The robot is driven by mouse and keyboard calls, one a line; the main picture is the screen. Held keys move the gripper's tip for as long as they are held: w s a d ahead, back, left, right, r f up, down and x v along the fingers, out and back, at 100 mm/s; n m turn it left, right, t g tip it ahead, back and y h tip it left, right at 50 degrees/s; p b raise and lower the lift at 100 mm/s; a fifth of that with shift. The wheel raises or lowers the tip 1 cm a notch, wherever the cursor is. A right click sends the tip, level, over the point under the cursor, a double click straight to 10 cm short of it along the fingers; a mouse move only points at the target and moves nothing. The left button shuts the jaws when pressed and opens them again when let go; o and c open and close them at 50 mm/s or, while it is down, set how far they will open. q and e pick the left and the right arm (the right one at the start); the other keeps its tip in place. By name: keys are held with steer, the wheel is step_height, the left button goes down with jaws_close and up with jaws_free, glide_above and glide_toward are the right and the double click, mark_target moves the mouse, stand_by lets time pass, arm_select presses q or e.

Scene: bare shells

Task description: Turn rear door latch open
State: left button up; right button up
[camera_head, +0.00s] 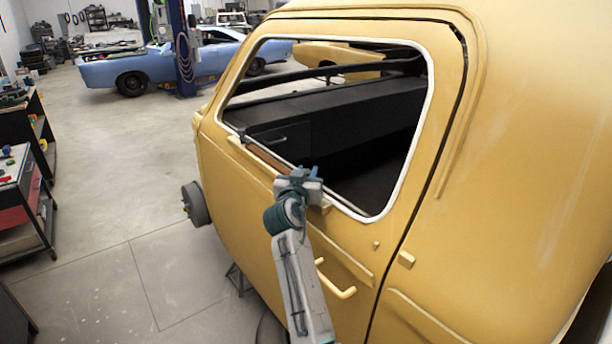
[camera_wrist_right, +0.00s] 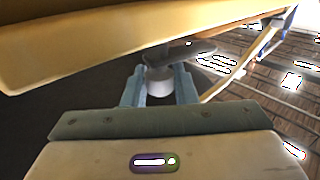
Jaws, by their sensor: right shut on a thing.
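The yellow door (camera_head: 345,245) with its open window fills the middle of the head view. My right gripper (camera_head: 298,176) is at the lower edge of the window opening. In the right wrist view, my right gripper (camera_wrist_right: 159,88) has its two fingers shut on a pale, round piece of the latch (camera_wrist_right: 159,82). A dark flat lever (camera_wrist_right: 185,50) shows just above that piece. In the head view the gripper hides the latch, and how far it is turned cannot be told. My left gripper is not in view.
A pale yellow handle (camera_head: 338,284) sticks out of the door below the gripper. The yellow body panel (camera_head: 530,170) curves away at right. A workbench with shelves (camera_head: 25,190) stands at left. The floor (camera_head: 130,170) between is clear. A blue car (camera_head: 150,68) stands behind.

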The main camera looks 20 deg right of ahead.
steer(key=n+t+y, duration=0.1)
steer(key=y, duration=0.1)
steer(key=n+y, duration=0.2)
steer(key=shift+d+r+t, duration=0.1)
steer(key=shift+t, duration=0.3)
steer(key=shift+n+t+y+p, duration=0.35)
steer(key=shift+n+y, duration=1.35)
steer(key=shift+y, duration=1.4)
steer(key=o, duration=1)
steer(key=shift+c, duration=0.2)
steer(key=shift+w, duration=0.1)
